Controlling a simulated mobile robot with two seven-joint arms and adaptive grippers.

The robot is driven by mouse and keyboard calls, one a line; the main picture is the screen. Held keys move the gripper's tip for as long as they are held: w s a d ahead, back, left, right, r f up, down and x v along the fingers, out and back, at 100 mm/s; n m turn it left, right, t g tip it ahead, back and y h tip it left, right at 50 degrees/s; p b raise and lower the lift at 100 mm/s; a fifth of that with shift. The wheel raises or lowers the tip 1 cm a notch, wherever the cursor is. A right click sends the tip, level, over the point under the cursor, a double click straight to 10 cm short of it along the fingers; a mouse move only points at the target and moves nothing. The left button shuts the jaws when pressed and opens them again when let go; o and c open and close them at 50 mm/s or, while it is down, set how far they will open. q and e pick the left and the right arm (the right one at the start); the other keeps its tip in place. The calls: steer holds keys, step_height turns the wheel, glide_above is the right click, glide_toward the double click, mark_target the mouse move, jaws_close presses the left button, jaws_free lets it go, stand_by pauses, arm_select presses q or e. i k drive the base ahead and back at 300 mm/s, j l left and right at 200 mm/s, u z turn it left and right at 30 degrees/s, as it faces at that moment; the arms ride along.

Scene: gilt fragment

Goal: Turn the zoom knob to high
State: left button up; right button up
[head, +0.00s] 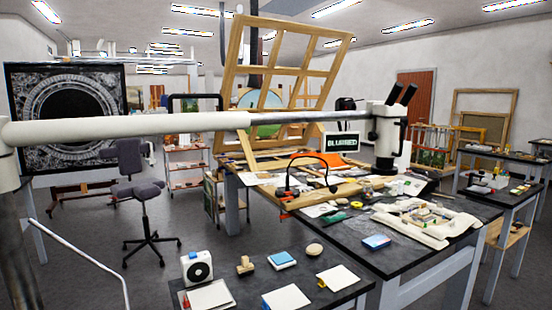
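A white microscope (392,132) with two black eyepieces (401,95) hangs over the far right part of the dark work table. A small dark knob (372,136) shows on its left side, but I cannot tell whether it is the zoom knob or how it is set. A small screen (342,142) beside the microscope reads "BLURRED". A long white and chrome boom (200,124) runs from the left edge to the microscope. Neither of my grippers is in view.
The work table (400,262) holds papers, tools and a white padded tray (428,221). A wooden frame (285,75) stands behind it. A nearer table (240,295) carries small items. A grey chair (147,200) stands on open floor at left.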

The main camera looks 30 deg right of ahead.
mark_target(371, 136)
steer(key=z, duration=1.65)
steer(key=i+l+u, duration=0.25)
steer(key=i+l, duration=0.15)
steer(key=l, duration=0.2)
steer(key=i+l+u, duration=0.3)
steer(key=l, duration=0.35)
steer(key=i+l+u, duration=0.15)
steer(key=l, duration=0.2)
steer(key=i, duration=0.05)
